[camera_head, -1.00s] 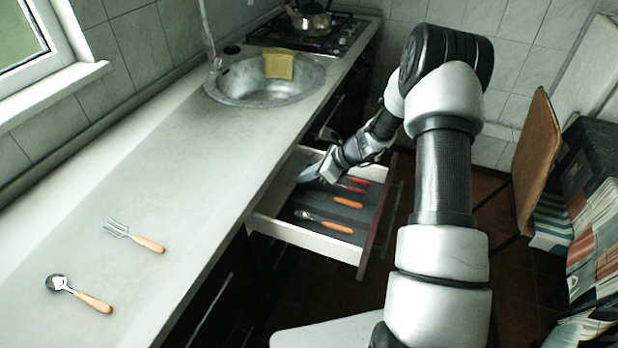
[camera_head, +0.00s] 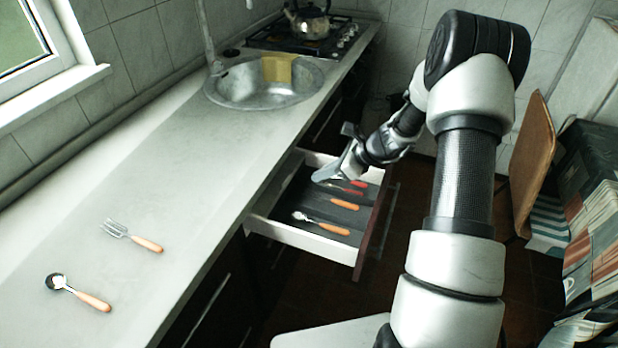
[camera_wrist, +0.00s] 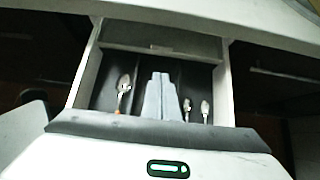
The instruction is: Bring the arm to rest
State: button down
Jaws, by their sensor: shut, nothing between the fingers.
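My gripper (camera_head: 330,174) hangs above the open drawer (camera_head: 300,232) in the head view, near the drawer's far part. Its fingers (camera_wrist: 160,98) are closed together with nothing between them in the wrist view. My arm reaches in from the right side of the picture. In the drawer lie a spoon with an orange handle (camera_head: 325,226), another orange handle (camera_head: 344,204) and red handles (camera_head: 356,184). My gripper hides part of the cutlery. The wrist view shows a spoon (camera_wrist: 123,88) left of the fingers and two smaller spoon-like heads to their right.
On the counter (camera_head: 190,160) lie a fork (camera_head: 135,236) and a spoon (camera_head: 78,292) with orange handles. A wooden chair (camera_head: 532,160) stands at the right.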

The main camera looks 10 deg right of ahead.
jog(key=s+a+r+n+g+h, duration=0.1)
jog(key=s+r+n+h, duration=0.1)
jog(key=s+r+n, duration=0.7)
jog(key=s+a+r+n+g+h, duration=0.1)
jog(key=s+r+n, duration=0.4)
jog(key=r, duration=0.8)
jog(key=s+r+n+t+h, duration=0.15)
jog(key=s+r+n, duration=0.3)
jog(key=s, duration=0.45)
jog(key=s+r+n+t+h, duration=0.1)
jog(key=s+r+n+h, duration=0.2)
jog(key=s+n, duration=0.45)
notch_tip(320, 180, up, 12)
jog(key=s+a+m+p, duration=0.1)
jog(key=p, duration=1.2)
jog(key=shift+s, duration=0.4)
jog(key=shift+a, duration=0.15)
